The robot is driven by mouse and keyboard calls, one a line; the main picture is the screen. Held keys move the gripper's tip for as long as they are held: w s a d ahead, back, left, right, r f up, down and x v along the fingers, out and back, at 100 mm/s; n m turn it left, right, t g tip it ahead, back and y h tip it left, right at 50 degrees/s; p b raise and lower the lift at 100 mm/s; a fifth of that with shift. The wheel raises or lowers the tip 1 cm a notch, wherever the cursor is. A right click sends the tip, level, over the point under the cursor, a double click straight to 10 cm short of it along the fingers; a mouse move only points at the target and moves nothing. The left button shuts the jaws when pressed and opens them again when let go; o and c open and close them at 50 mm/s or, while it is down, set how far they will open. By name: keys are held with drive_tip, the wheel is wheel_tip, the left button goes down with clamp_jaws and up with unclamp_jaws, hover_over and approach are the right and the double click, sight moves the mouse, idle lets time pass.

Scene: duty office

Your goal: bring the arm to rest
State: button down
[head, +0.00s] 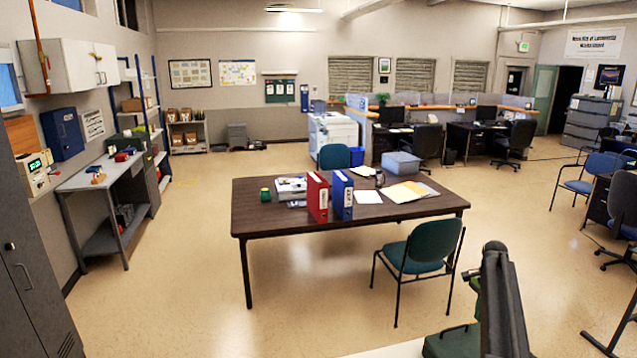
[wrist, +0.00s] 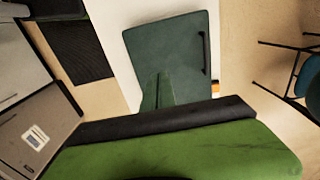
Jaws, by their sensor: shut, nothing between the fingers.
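My gripper (wrist: 157,92) shows in the wrist view as a narrow green tip beyond a wide green body with a black edge. It is shut and empty. It points toward a dark green case (wrist: 186,50) with a black handle, which lies on a white surface (wrist: 115,30). The tip overlaps the case in the picture; I cannot tell the gap between them. In the head view, a dark part of my arm stands at the bottom right, in front of the same case (head: 452,343). My gripper's fingers cannot be made out there.
A brown table (head: 275,226) with binders and papers stands ahead, a teal chair (head: 432,246) on its near side. A grey cabinet (head: 35,270) and a workbench (head: 98,180) line the left. More chairs (head: 575,185) stand at right. Floor left of the table is clear.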

drive_tip(key=w+a+f+n+b, duration=0.1)
drive_tip(key=w+a+f+b, duration=0.15)
drive_tip(key=a, duration=0.55)
drive_tip(key=s+a+f+n+b, duration=0.2)
drive_tip(key=s+a+f, duration=0.15)
drive_tip(key=a, duration=0.55)
drive_tip(key=s+a+f+n+b, duration=0.1)
drive_tip(key=s+a+f+b, duration=0.2)
drive_tip(key=a, duration=0.5)
drive_tip(key=s+a+n+b, duration=0.1)
drive_tip(key=s+a+n, duration=0.2)
drive_tip(key=s, duration=0.4)
drive_tip(key=s+a+f+n, duration=0.1)
drive_tip(key=s+a+n, duration=0.3)
drive_tip(key=s, duration=0.3)
drive_tip(key=s+a+n+b, duration=0.1)
drive_tip(key=s+a+n, duration=0.3)
drive_tip(key=s, duration=0.2)
drive_tip(key=shift+s+a+f+b, duration=0.2)
drive_tip(key=shift+s+b, duration=0.1)
drive_tip(key=shift+s, duration=0.1)
